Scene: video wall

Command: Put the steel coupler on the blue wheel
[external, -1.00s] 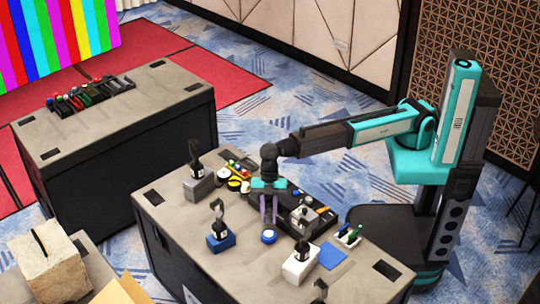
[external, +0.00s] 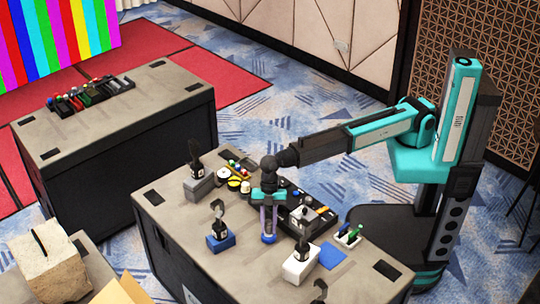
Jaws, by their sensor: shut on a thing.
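The blue wheel (external: 268,239) lies on the near table, left of the dark console. My gripper (external: 268,235) points straight down over it, with its purple fingertips at the wheel's level. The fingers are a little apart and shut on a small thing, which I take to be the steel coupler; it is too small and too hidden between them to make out. I cannot tell whether it touches the wheel.
A blue stand with a black tool (external: 219,240) stands left of my gripper, and a white one (external: 300,264) stands right. The dark console (external: 312,207) lies close behind. A blue pad (external: 332,257) lies farther right. The table's front-left area is clear.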

